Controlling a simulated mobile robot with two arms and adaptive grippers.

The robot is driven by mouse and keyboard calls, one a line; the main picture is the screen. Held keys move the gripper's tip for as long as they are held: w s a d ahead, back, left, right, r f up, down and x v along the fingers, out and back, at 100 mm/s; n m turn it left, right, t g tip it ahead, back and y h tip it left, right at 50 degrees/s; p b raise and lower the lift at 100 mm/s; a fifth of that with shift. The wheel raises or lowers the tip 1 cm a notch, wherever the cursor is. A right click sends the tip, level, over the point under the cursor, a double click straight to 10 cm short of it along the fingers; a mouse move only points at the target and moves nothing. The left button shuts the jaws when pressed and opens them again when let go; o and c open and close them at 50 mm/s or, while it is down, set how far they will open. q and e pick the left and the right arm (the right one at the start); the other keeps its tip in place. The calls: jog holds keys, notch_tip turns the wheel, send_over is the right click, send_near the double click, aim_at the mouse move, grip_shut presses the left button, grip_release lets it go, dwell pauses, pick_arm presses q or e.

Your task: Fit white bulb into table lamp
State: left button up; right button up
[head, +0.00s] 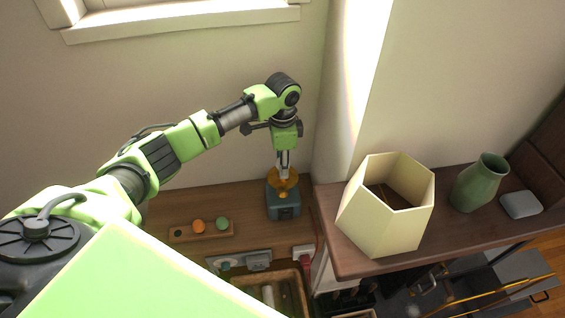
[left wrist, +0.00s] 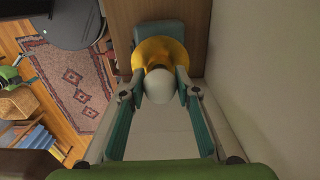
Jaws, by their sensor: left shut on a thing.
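The white bulb (left wrist: 159,86) sits between the fingertips of my left gripper (left wrist: 158,80) in the left wrist view. My left gripper (head: 283,160) is shut on it, pointing down. Directly below is what looks like the table lamp (head: 284,205), a teal box-like base with a yellow ring-shaped top. The yellow top (left wrist: 160,50) shows behind the bulb in the left wrist view. The bulb is at or just above the lamp top; I cannot tell whether they touch, and the socket is hidden.
A wooden holder (head: 185,236) with an orange ball (head: 198,226) and a green ball (head: 222,223) lies left of the lamp. A cream hexagonal shade (head: 375,232) and green vase (head: 478,183) stand on the right-hand shelf. The wall is close behind the lamp.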

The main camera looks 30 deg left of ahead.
pick_arm(q)
jog(key=shift+f, duration=0.35)
jog(key=o, duration=1.2)
jog(key=shift+r, duration=0.15)
jog(key=shift+r+p, duration=0.45)
jog(key=shift+r, duration=2.45)
jog(key=shift+f, duration=0.1)
